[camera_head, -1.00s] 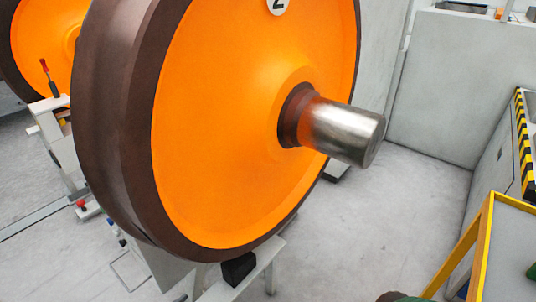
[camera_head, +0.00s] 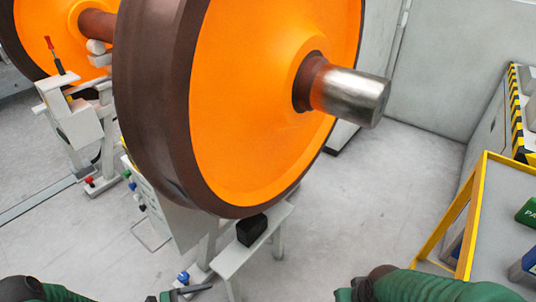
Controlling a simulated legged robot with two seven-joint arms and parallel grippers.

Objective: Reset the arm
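A green-sleeved part of my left arm (camera_head: 58,292) shows at the bottom left edge. A green-sleeved part of my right arm (camera_head: 440,286) lies along the bottom right edge, with a dark joint at its left end.
The wheel's dark rim stands above a grey stand (camera_head: 240,262) with a black block (camera_head: 251,230). A second orange wheel (camera_head: 45,25) is at the upper left. A yellow-framed cart (camera_head: 462,225) stands at the right. Grey floor (camera_head: 355,210) is clear between wheel and cart.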

